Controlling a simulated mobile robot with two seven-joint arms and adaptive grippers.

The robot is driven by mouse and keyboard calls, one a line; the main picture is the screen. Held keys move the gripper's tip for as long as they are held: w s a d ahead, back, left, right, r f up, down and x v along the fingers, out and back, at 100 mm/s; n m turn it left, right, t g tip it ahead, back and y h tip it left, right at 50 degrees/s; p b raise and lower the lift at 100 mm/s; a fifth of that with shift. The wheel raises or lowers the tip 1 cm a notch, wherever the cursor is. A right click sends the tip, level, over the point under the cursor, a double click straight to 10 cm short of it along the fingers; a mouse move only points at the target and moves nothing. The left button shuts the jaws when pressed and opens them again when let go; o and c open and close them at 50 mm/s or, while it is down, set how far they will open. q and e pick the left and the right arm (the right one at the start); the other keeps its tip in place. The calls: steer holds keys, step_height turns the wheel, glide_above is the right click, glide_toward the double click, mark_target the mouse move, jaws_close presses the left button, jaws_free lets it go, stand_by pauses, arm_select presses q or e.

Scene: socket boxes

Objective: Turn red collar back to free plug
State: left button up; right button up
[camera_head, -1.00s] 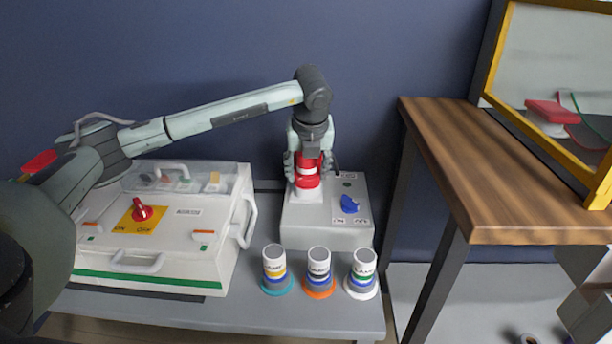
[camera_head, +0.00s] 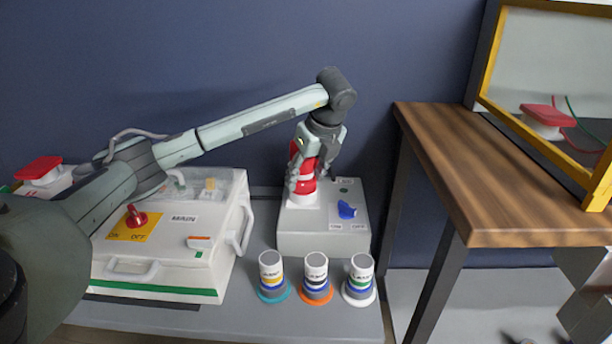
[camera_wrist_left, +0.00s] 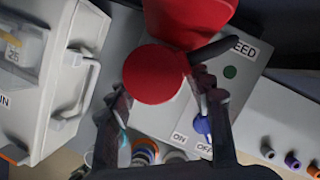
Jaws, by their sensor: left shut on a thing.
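The red plug with its red collar (camera_head: 305,186) and white bands stands in the socket on the grey socket box (camera_head: 325,243). My left gripper (camera_head: 310,178) comes down over it from above, with a finger on each side, and is shut on the red collar. The wrist gripper tilts slightly in the head view. In the left wrist view, a round red end (camera_wrist_left: 155,75) shows between the fingers, with a larger red part behind it. The fingers partly hide where plug and collar meet. My right gripper is not in view.
A blue switch (camera_head: 346,210) sits on the socket box, right of the plug. Several white plugs with coloured rings (camera_head: 316,272) stand in front. A white case with a red knob (camera_head: 135,216) is at left. A wooden table (camera_head: 490,180) stands at right.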

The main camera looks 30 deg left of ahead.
arm_select(q)
steer(key=o, duration=1.2)
steer(key=shift+c, duration=0.2)
steer(key=v, duration=1.2)
